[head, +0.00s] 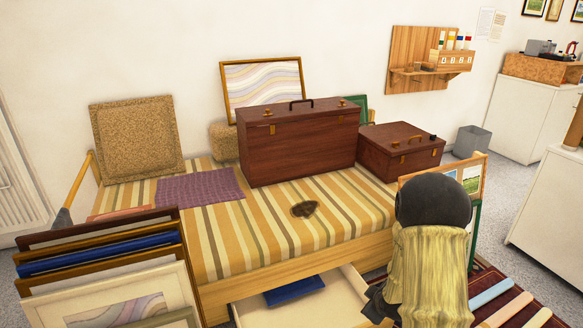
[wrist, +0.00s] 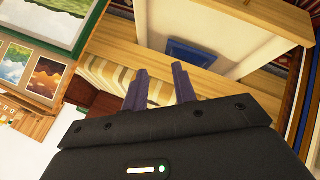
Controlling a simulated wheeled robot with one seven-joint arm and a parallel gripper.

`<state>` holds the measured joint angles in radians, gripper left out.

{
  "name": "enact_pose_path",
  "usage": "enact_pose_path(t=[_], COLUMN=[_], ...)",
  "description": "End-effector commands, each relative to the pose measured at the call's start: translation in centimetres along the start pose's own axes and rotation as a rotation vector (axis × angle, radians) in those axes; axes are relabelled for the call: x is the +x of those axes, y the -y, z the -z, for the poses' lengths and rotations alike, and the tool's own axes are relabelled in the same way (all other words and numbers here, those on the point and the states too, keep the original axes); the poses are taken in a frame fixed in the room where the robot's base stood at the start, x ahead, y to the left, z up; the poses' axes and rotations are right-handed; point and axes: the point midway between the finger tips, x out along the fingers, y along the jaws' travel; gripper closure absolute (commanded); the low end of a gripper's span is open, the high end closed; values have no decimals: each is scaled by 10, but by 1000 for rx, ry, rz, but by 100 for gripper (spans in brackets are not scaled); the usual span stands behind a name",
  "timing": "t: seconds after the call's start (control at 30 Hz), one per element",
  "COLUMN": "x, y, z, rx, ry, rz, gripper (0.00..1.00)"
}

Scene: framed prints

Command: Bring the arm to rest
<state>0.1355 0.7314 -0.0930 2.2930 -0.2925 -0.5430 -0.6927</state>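My arm (head: 435,260) is folded at the lower right of the head view, in front of the bed's right end. My gripper (wrist: 161,72) shows in the wrist view with two dark fingers apart and nothing between them. In the head view only a dark part of it shows left of the arm, beside the open drawer (head: 345,300); its fingertips cannot be made out there. In the wrist view the fingers point towards the bed's wooden side rail (wrist: 125,50) and the drawer, which holds a blue thing (wrist: 195,52).
A large brown case (head: 300,145) and a smaller one (head: 400,155) stand on the striped bed (head: 270,240). A small dark brown object (head: 304,209) lies there. Frames (head: 110,270) lean at the front left. A framed print (head: 470,178) stands close behind my arm.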

Motion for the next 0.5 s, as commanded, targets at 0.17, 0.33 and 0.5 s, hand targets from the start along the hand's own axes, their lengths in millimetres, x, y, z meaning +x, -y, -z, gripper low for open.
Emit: enact_pose_path(t=[0.17,0.33,0.5], x=[-64,-124,-180], y=[2,15,36], z=[20,29,33], rx=[190,375,547], ry=[78,160,240], rz=[40,84,126], gripper=[72,72,72])
